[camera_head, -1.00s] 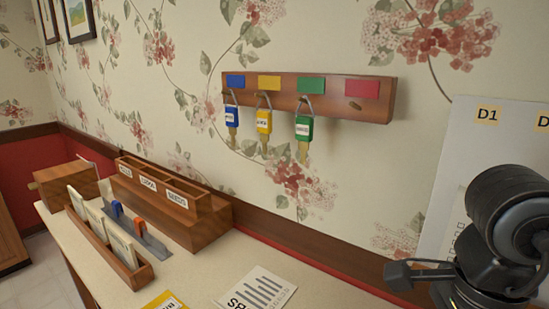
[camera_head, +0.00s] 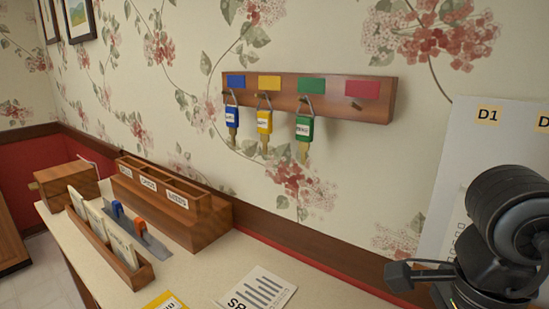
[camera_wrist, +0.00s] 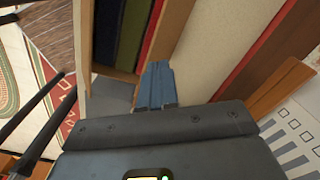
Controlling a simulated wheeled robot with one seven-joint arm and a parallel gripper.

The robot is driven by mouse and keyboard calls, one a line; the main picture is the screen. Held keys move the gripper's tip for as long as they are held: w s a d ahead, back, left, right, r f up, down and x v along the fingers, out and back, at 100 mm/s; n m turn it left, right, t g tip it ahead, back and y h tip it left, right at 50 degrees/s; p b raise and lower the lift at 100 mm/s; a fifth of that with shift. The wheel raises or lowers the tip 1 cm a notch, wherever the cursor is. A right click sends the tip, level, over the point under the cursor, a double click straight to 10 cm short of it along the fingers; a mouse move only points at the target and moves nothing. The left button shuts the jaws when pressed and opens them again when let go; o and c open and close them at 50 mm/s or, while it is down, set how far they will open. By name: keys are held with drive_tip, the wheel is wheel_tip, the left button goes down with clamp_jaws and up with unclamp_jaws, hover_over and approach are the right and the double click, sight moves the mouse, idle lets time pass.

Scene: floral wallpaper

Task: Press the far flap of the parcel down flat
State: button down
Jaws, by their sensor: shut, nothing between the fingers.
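I cannot make out a parcel or its far flap in either view. My gripper (camera_wrist: 158,72) shows in the wrist view as two blue-grey fingers, closed together, reaching out from a dark grey body at the bottom. Nothing is held between them. They point toward a light wooden frame with dark, green and red upright panels (camera_wrist: 130,30) in it; I cannot tell the gap. In the head view, a black part of my arm stands at the right edge.
A pale tabletop (camera_head: 195,275) holds a wooden sorter (camera_head: 185,195), a slotted wooden rack (camera_head: 128,275) and a printed sheet (camera_head: 257,290). A wall rail (camera_head: 330,100) carries three tagged keys. A white D1 board (camera_head: 460,150) stands at the right. A striped sheet (camera_wrist: 290,150) lies at the wrist view's right.

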drive_tip(key=shift+f, duration=0.1)
idle(0.3)
drive_tip(key=shift+f+b, duration=1)
drive_tip(key=shift+b, duration=0.4)
drive_tip(key=shift+r, duration=0.15)
drive_tip(key=shift+r+p, duration=0.95)
drive_tip(key=shift+r, duration=1.55)
drive_tip(key=shift+s, duration=0.1)
